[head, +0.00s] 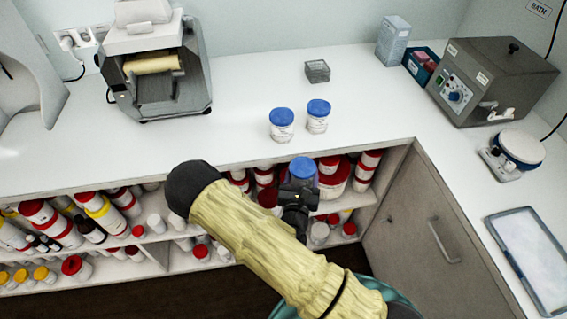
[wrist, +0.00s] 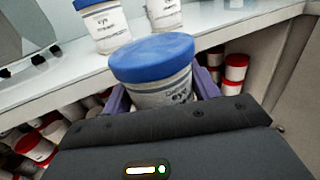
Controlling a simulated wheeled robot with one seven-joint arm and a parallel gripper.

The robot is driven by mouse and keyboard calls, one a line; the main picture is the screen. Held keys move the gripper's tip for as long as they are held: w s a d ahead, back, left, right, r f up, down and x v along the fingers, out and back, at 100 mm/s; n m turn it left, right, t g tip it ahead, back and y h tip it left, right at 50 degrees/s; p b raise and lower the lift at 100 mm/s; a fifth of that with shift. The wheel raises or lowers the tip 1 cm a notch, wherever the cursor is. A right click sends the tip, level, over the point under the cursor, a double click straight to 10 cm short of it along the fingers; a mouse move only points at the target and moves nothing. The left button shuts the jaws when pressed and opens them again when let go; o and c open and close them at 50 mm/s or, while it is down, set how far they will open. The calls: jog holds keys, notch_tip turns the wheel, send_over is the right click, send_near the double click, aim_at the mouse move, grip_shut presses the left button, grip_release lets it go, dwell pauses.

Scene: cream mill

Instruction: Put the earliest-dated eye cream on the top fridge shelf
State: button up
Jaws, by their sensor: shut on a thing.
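My gripper (head: 297,197) is shut on a blue-lidded eye cream jar (head: 302,169), held upright in front of the counter's edge. In the wrist view the held jar (wrist: 155,75) fills the middle between the purple finger pads, its label partly hidden by the gripper (wrist: 160,100). Two more blue-lidded white jars stand on the counter, a left jar (head: 282,125) and a right jar (head: 317,117). They also show in the wrist view as a left jar (wrist: 106,25) and a right jar (wrist: 164,13). No date is readable. No fridge shelf shows.
Open shelves (head: 150,238) under the counter hold many red- and yellow-capped bottles. The counter (head: 240,100) bears a machine (head: 155,70), a small grey box (head: 317,70), a water bath (head: 490,80), a scale (head: 515,150) and a tray (head: 535,255). Counter around the jars is clear.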

jog(key=s+d+f+n+y+p, duration=0.1)
jog(key=d+f+y+p, duration=0.1)
jog(key=d+f, duration=0.6)
jog(key=d+p, duration=0.1)
jog(key=d, duration=0.3)
jog(key=shift+d+f, duration=0.15)
jog(key=shift+f, duration=0.1)
jog(key=shift+d, duration=0.15)
